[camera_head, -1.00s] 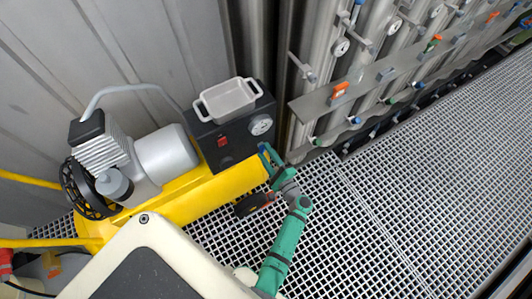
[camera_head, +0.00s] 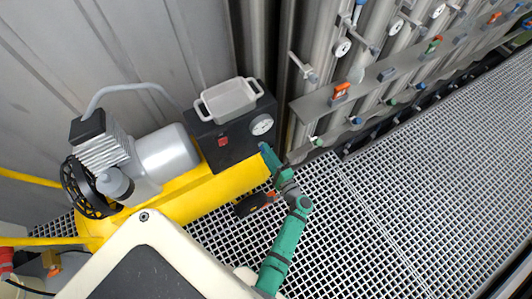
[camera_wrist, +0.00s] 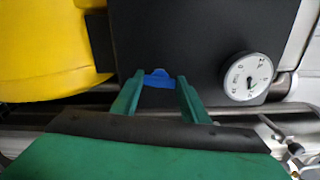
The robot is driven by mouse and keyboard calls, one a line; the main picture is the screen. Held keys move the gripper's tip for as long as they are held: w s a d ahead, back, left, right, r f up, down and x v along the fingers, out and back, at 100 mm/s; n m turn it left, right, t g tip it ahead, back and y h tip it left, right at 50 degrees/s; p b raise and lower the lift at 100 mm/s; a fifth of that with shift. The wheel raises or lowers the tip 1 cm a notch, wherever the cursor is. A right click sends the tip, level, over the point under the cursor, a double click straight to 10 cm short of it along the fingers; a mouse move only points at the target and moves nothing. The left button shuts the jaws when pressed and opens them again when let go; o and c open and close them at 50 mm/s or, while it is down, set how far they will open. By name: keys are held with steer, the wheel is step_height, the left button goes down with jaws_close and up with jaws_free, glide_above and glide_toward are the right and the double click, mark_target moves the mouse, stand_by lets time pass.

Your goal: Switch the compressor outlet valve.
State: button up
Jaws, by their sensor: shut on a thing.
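The compressor (camera_head: 140,165) has a yellow tank and a black control box (camera_head: 235,130) with a red switch and a round gauge (camera_head: 262,124). The gauge also shows in the wrist view (camera_wrist: 248,76). The blue outlet valve handle (camera_wrist: 158,78) sits low on the black box's face, left of the gauge. My green gripper (camera_head: 266,153) reaches to the box's lower right corner. In the wrist view my gripper (camera_wrist: 158,88) has its two fingers either side of the blue handle and is shut on it. The fingers hide part of the handle.
A grey tray (camera_head: 229,100) sits on top of the black box. Steel vessels with gauges and small coloured valves (camera_head: 341,90) stand to the right. The grated floor (camera_head: 410,190) on the right is clear.

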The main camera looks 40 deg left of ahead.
steer(key=shift+w, duration=0.2)
steer(key=o, duration=1.1)
steer(key=shift+c, duration=0.2)
steer(key=v, duration=1)
steer(key=shift+s+d, duration=0.3)
